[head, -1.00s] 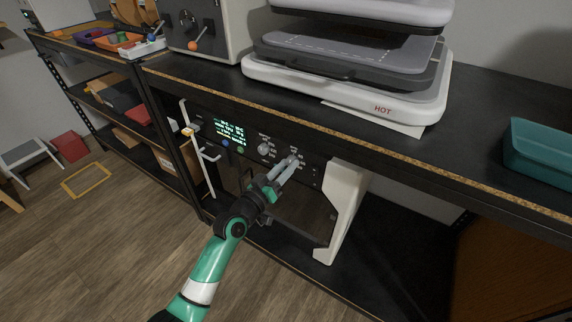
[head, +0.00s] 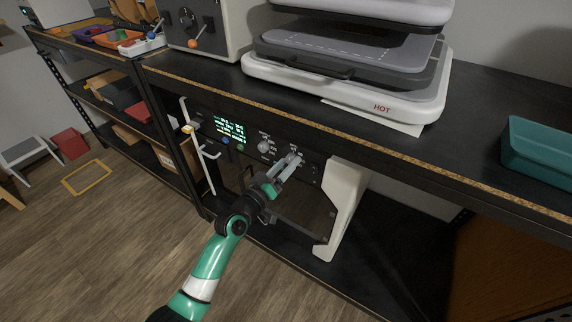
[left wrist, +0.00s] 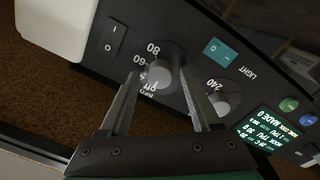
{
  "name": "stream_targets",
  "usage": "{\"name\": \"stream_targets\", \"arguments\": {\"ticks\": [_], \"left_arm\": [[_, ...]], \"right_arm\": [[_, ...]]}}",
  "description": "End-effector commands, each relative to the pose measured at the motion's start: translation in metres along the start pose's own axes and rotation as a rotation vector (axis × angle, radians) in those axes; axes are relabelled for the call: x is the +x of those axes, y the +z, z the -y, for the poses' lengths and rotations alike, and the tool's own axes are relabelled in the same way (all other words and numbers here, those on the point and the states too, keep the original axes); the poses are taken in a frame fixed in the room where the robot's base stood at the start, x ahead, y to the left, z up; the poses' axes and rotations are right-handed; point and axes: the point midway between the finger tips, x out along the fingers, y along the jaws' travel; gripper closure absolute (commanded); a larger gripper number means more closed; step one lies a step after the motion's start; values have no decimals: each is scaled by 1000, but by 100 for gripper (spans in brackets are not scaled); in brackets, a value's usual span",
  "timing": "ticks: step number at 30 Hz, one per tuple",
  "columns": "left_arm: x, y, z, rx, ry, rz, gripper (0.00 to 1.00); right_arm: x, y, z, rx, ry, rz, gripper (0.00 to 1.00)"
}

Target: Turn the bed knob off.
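The bed knob (left wrist: 158,75) is a round grey dial on the black front panel of the printer (head: 342,205) under the bench. In the left wrist view a scale with 60, 80 and "off" is printed around it. My left gripper (left wrist: 158,70) is open. Its two fingers reach to the panel, one on each side of the bed knob, with a gap showing beside it. In the head view the left gripper (head: 291,160) partly hides this knob. A second knob (left wrist: 222,103), marked 240, sits beside it. My right gripper is not in view.
The panel also has a lit display (head: 229,129), coloured buttons, a light switch (left wrist: 219,52) and a power switch (left wrist: 112,36). A heat press (head: 345,90) marked HOT and a teal bin (head: 540,152) stand on the bench above. The bench edge overhangs the panel.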

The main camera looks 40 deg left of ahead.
Motion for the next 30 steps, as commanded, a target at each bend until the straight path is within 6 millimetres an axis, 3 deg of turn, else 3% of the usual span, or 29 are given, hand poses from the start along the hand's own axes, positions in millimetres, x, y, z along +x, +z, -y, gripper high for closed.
{"name": "stream_targets", "arguments": {"ticks": [11,14,24,30], "left_arm": [[-4,-1,0,2,0,-2,29],[-17,-2,0,1,-2,-1,29],[-95,-1,0,1,-2,0,29],[-115,0,0,2,-1,-1,29]], "right_arm": [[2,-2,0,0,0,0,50],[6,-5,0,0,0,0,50],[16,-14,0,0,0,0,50],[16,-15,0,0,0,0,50]]}}
